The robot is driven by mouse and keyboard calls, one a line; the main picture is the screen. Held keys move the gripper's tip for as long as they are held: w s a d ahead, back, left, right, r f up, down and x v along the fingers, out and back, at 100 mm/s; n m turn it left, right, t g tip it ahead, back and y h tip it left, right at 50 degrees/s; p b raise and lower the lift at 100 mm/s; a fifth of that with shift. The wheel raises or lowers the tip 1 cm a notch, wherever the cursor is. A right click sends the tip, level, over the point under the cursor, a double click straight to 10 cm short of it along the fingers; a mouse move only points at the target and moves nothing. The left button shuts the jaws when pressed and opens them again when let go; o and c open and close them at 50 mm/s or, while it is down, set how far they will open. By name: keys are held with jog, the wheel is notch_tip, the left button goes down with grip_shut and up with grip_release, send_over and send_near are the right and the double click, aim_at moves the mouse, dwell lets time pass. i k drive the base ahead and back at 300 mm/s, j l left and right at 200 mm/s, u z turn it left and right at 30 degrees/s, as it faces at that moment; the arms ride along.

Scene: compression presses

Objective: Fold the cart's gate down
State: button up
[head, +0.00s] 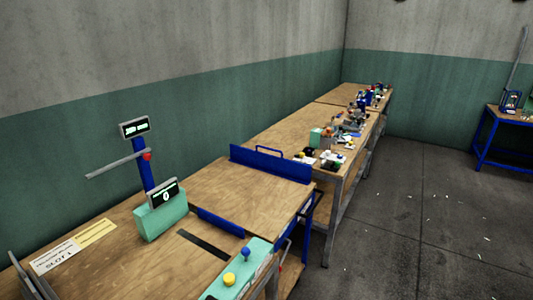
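The cart has a wooden top (245,188) and stands in the middle of the head view, between the near bench and the far bench. A blue gate (275,163) stands upright along the cart's far edge, with a thin blue loop handle (268,148) rising behind it. A lower blue strip (220,224) lies at the cart's near left edge, beside the near bench; I cannot tell if it is a second gate. A blue frame or handle (312,208) shows at the cart's right side. My gripper is not in view.
The near bench (185,262) carries a green machine (160,220) with a blue post and displays, and a green control panel (238,270) with yellow and blue knobs. The far bench (285,128) holds several small items. Open floor (430,210) lies to the right, before a blue table (510,117).

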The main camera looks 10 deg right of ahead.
aim_at(296, 170)
jog(key=i+l, duration=0.55)
jog(key=i+l+z, duration=0.1)
jog(key=i+l, duration=0.4)
jog(key=i, duration=0.2)
jog(key=i+l, duration=0.5)
jog(key=i, duration=0.15)
